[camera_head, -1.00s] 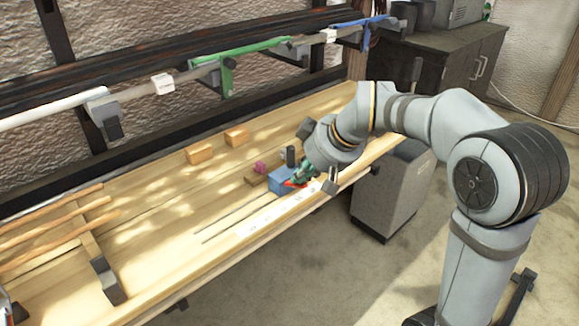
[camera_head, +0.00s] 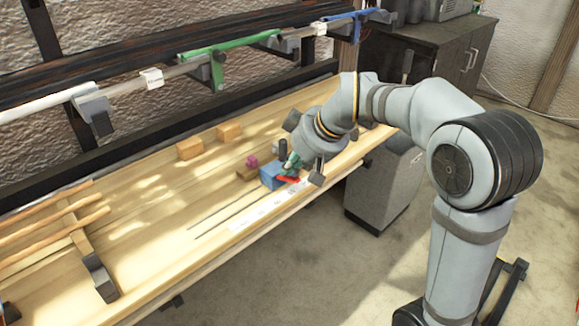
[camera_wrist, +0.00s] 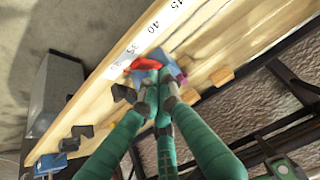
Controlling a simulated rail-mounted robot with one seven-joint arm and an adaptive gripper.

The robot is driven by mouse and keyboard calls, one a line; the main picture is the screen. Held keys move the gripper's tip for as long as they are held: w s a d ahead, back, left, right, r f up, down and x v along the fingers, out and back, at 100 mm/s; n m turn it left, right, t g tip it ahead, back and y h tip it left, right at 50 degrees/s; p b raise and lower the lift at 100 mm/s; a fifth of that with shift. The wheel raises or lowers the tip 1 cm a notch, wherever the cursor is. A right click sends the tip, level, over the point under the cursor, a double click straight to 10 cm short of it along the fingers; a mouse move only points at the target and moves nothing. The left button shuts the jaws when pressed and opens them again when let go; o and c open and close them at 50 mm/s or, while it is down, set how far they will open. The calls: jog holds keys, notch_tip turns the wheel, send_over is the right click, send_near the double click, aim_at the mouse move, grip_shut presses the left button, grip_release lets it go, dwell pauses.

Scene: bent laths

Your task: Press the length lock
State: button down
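The length lock looks like a red lever (camera_head: 288,180) on the right side of a blue block (camera_head: 270,176) on the bench. In the wrist view the red lever (camera_wrist: 147,65) lies just beyond my fingertips, with part of the blue block (camera_wrist: 170,69) behind them. My gripper (camera_head: 291,162) is above and beside the lever. Its green fingers meet at their tips in the wrist view (camera_wrist: 153,93), with nothing seen between them. I cannot tell whether the tips touch the lever.
A white scale strip (camera_head: 265,208) runs along the bench by thin dark rods. A magenta piece (camera_head: 252,161), a dark upright post (camera_head: 283,149) and wooden blocks (camera_head: 190,148) stand nearby. Wooden laths (camera_head: 55,230) lie at the left. A rail with a green clamp (camera_head: 217,52) runs behind.

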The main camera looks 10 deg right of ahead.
aim_at(287, 178)
jog(key=r+p, duration=0.2)
jog(key=w+r+p, duration=0.1)
jog(key=r, duration=0.1)
jog(key=shift+a+p, duration=0.3)
jog(key=shift+a, duration=0.1)
jog(key=shift+s+d+f+b, duration=0.15)
jog(key=shift+s+d+b, duration=0.1)
jog(key=shift+b, duration=0.1)
jog(key=s+d+b, duration=0.2)
jog(key=s+d, duration=0.3)
jog(key=s, duration=0.2)
jog(key=shift+s+d+r, duration=0.15)
jog(key=shift+d+r, duration=0.05)
jog(key=shift+r, duration=0.05)
